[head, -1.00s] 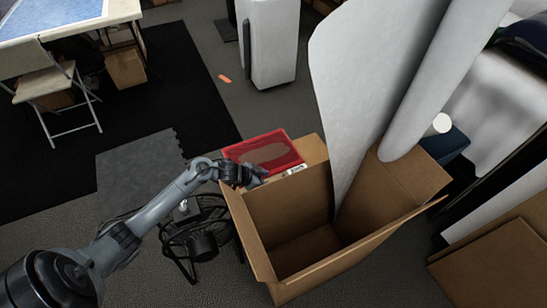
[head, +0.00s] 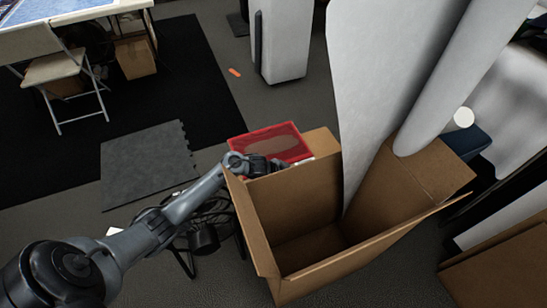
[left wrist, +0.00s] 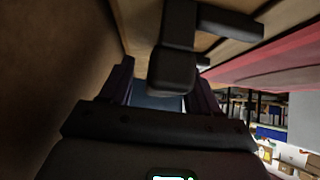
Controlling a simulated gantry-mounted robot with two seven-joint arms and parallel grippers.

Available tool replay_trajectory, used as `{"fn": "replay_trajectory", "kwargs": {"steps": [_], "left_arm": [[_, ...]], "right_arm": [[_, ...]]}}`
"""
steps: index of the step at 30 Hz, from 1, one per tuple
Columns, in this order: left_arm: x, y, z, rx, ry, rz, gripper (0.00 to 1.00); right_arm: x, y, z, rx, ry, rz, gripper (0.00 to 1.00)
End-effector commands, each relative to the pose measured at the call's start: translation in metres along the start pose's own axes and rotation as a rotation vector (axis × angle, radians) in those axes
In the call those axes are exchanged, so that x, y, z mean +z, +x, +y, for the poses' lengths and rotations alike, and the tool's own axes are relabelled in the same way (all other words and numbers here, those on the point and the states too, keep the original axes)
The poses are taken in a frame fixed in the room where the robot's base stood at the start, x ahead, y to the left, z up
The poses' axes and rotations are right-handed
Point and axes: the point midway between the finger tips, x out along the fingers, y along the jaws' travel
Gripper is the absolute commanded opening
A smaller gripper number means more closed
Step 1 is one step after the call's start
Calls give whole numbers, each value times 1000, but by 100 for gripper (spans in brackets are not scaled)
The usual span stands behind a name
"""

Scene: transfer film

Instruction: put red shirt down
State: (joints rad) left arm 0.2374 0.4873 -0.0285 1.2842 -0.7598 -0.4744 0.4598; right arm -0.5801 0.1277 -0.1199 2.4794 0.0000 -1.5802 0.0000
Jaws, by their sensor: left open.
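The red shirt (head: 270,144) looks like a flat red package with a paler patch on its front. It lies at the far left edge of the open cardboard box in the head view. Its red surface also shows along the right side of the left wrist view (left wrist: 270,68). My left gripper (head: 278,164) is open, at the near edge of the red package, by the box rim. Its fingers are partly hidden in the head view, and whether they touch the package is unclear. My right gripper is not in view.
The tall open cardboard box (head: 290,205) holds large white rolls (head: 390,80). A black fan-like object (head: 203,235) stands on the floor left of it. A folding chair (head: 60,75) and a white cabinet (head: 280,40) stand farther back.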

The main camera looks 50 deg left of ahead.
Motion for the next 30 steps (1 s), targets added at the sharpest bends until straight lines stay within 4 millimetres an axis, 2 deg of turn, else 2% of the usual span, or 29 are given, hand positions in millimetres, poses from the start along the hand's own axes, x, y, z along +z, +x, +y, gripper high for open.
{"fn": "replay_trajectory", "kwargs": {"steps": [9,21,30], "left_arm": [[0,3,0,0,0,-1,60],[0,3,0,0,0,0,0],[-3,1,-1,-2,2,2,0]], "right_arm": [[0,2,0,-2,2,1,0],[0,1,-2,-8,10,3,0],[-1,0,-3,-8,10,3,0]]}}
